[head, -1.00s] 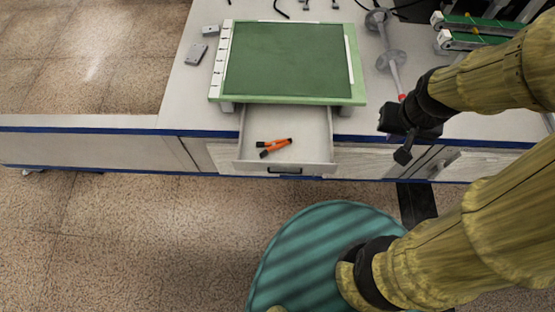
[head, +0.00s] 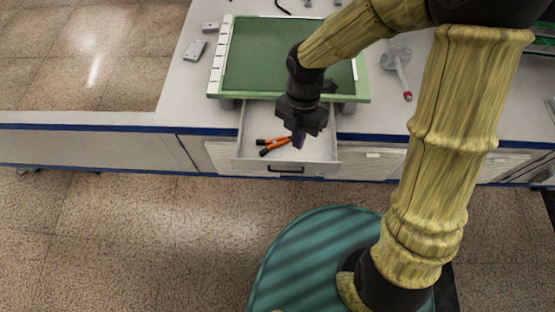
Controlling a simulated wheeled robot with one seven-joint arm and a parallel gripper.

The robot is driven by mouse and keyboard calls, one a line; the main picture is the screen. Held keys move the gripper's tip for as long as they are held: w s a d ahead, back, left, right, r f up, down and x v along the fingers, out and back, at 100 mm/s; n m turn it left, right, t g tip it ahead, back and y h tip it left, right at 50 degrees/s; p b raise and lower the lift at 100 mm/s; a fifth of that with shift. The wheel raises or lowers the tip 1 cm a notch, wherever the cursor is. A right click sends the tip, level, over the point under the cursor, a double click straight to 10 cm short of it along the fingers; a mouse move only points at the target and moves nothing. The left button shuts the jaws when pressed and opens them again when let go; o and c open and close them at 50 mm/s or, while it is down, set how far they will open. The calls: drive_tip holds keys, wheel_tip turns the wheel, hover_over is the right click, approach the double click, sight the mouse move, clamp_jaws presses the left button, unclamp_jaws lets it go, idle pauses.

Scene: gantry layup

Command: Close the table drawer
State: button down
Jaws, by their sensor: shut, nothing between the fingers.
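The table drawer (head: 225,158) is pulled out from the front of the white table, below the green cutting board. Its dark handle (head: 286,169) is on the middle of the drawer front. An orange and black tool (head: 276,147) lies inside the drawer. My gripper (head: 299,140) is shut and empty, pointing down above the right part of the drawer. It hides part of the drawer's inside and the right end of the tool. I cannot tell whether it touches the drawer.
The green board (head: 250,60) on the tabletop overhangs the drawer's back. Small grey blocks (head: 195,50) lie left of it, and a grey rod with a red tip (head: 400,75) lies right of it. The floor (head: 130,240) left of my base is clear.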

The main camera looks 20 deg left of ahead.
drive_tip(key=a+n, duration=0.1)
drive_tip(key=n, duration=0.1)
drive_tip(key=s+a+f+n, duration=0.1)
drive_tip(key=a+n, duration=0.1)
drive_tip(key=s+a+n, duration=0.1)
drive_tip(key=n, duration=0.2)
drive_tip(key=shift+s+a+f+g+h+b, duration=0.2)
drive_tip(key=shift+a+f+g+h+b, duration=0.1)
drive_tip(key=shift+f+g, duration=0.1)
drive_tip(key=b, duration=0.4)
hover_over(277, 171)
wheel_tip(277, 171, down, 10)
drive_tip(key=shift+r, duration=0.25)
drive_tip(key=shift+w+r, duration=0.1)
drive_tip(key=shift+w, duration=0.4)
drive_tip(key=shift+a, duration=0.1)
